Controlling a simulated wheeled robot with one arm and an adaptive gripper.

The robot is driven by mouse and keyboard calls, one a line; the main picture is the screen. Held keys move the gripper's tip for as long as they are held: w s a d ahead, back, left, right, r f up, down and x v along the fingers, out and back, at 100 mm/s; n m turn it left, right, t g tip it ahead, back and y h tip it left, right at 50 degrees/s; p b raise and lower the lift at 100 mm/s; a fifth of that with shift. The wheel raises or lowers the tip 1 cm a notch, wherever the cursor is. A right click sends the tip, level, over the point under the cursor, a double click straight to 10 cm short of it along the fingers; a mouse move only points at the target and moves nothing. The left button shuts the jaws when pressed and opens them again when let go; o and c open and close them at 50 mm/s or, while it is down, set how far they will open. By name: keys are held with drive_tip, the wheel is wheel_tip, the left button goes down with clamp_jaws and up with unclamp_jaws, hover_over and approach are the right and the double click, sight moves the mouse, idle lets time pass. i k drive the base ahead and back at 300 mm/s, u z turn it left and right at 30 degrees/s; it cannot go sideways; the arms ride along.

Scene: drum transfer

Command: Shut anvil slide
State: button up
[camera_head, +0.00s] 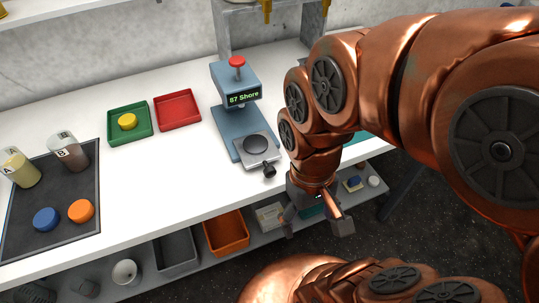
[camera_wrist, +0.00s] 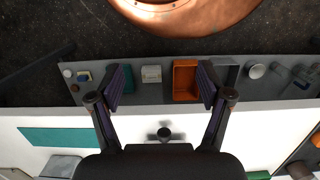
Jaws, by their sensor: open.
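The blue-grey hardness tester (camera_head: 236,88) stands on the white table with a red top knob and a display reading "87 Shore". Its anvil slide (camera_head: 243,152) is a grey plate with a black round pad, sticking out forward from the base. A black handle knob (camera_head: 269,171) is on its front; the knob also shows in the wrist view (camera_wrist: 164,133), centred between my fingers and partly against my gripper's dark body. My gripper (camera_head: 316,226) is open and empty, to the right of and in front of the knob, apart from it, pointing down.
A green tray (camera_head: 143,132) with a yellow disc and an empty red tray (camera_head: 194,108) lie left of the tester. A dark mat (camera_head: 65,220) holds jars and two discs. A lower shelf (camera_head: 195,272) below the table's front edge carries bins, including an orange one (camera_head: 226,232).

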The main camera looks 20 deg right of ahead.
sight(258, 149)
drive_tip(key=z, duration=2.15)
drive_tip(key=k, duration=1.3)
drive_tip(key=u, duration=2.2)
